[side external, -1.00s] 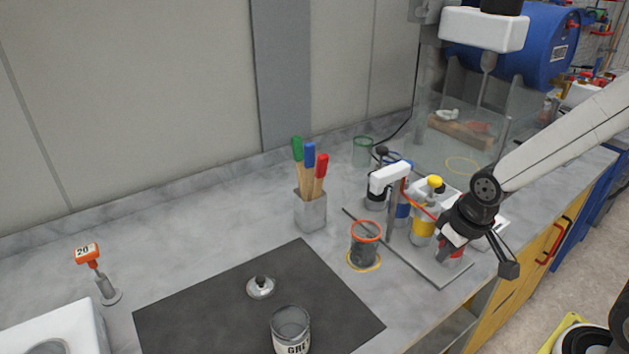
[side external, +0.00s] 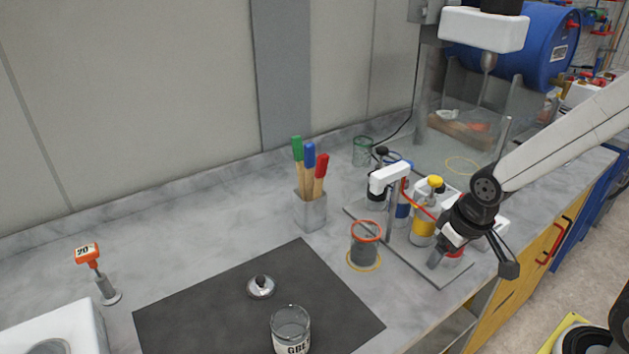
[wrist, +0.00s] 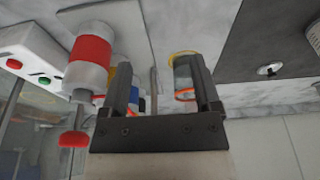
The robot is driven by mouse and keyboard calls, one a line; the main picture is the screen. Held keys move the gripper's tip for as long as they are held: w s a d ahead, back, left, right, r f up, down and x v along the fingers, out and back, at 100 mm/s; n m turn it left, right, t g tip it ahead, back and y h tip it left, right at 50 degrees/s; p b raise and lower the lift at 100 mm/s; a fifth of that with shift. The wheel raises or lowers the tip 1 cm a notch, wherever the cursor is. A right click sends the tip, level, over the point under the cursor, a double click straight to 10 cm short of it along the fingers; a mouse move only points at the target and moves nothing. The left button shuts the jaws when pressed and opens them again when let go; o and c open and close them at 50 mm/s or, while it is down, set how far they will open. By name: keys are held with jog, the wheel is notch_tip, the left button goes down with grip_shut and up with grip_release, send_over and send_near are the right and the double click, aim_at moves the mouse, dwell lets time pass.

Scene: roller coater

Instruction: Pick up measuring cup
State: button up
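No vessel is plainly marked as the measuring cup. A clear cup with an orange rim (side external: 365,243) stands upright on a yellow ring on the counter. It also shows in the wrist view (wrist: 184,77), partly behind the right finger. A labelled glass beaker (side external: 290,332) stands on the dark mat, and its edge shows in the wrist view (wrist: 314,36). A green-tinted glass (side external: 362,151) stands near the back wall. My gripper (side external: 472,263) is open and empty, right of the orange-rimmed cup and apart from it. Its two fingers are spread in the wrist view (wrist: 158,68).
A holder (side external: 310,210) with colored handles stands behind the cup. A knobbed lid (side external: 261,287) lies on the dark mat (side external: 200,312).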

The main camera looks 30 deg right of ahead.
jog(key=shift+o, duration=0.7)
